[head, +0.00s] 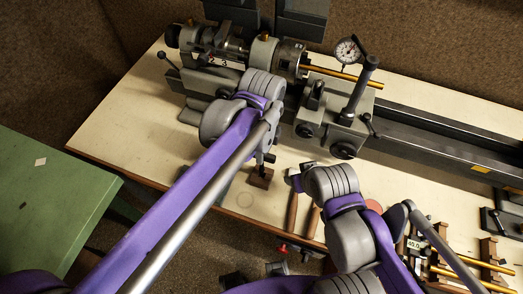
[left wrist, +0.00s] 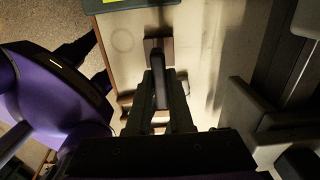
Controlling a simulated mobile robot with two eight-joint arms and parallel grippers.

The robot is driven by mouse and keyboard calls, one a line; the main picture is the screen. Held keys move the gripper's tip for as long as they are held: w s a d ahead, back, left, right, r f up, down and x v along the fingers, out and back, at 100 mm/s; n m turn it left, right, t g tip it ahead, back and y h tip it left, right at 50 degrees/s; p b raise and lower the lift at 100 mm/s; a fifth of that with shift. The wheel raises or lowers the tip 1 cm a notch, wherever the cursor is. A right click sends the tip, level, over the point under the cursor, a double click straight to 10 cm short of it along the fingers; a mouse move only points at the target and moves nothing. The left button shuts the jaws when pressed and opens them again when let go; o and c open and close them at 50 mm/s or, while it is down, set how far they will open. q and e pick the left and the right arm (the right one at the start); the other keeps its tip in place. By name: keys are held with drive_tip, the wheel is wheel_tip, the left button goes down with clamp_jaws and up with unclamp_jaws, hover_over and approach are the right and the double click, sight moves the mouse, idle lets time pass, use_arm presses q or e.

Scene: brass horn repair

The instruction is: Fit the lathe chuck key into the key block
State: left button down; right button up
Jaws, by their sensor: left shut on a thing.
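The key block (head: 260,178) is a small brown wooden block on the bench top, near its front edge. In the left wrist view the block (left wrist: 153,44) lies just beyond my fingertips. My left gripper (head: 268,152) is above the block, partly hidden by my own wrist. In the left wrist view the gripper (left wrist: 162,85) is shut on the dark chuck key (left wrist: 160,92), which lies between the fingers. The key's far end overlaps the block in that view. I cannot tell whether it is in the block's hole or above it. My right gripper is not clearly seen.
The lathe with its chuck (head: 290,54) and a brass rod (head: 342,76) runs along the back. A dial gauge (head: 348,50) stands on its carriage. Wooden-handled tools (head: 292,212) lie right of the block. A green surface (head: 50,205) is at left. The bench's left part is clear.

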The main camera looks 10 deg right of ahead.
sight(262, 170)
use_arm(q)
drive_tip(key=shift+s+f, duration=0.1)
use_arm(e)
drive_tip(key=shift+f, duration=0.15)
idle(0.7)
use_arm(q)
drive_tip(key=shift+f+b, duration=1.3)
drive_tip(key=shift+f, duration=0.85)
use_arm(e)
drive_tip(key=shift+s+f, duration=0.3)
drive_tip(key=shift+f, duration=0.55)
drive_tip(key=shift+s+f, duration=0.3)
drive_tip(key=shift+f, duration=0.5)
use_arm(q)
drive_tip(key=c, duration=0.7)
unclamp_jaws()
drive_tip(key=shift+c, duration=0.2)
drive_tip(key=shift+r, duration=0.1)
wheel_tip(262, 170, up, 11)
drive_tip(key=shift+f+p, duration=0.2)
drive_tip(key=shift+p, duration=0.1)
use_arm(e)
drive_tip(key=shift+w+r, duration=0.1)
drive_tip(key=shift+r, duration=0.3)
use_arm(q)
drive_tip(key=shift+a, duration=0.1)
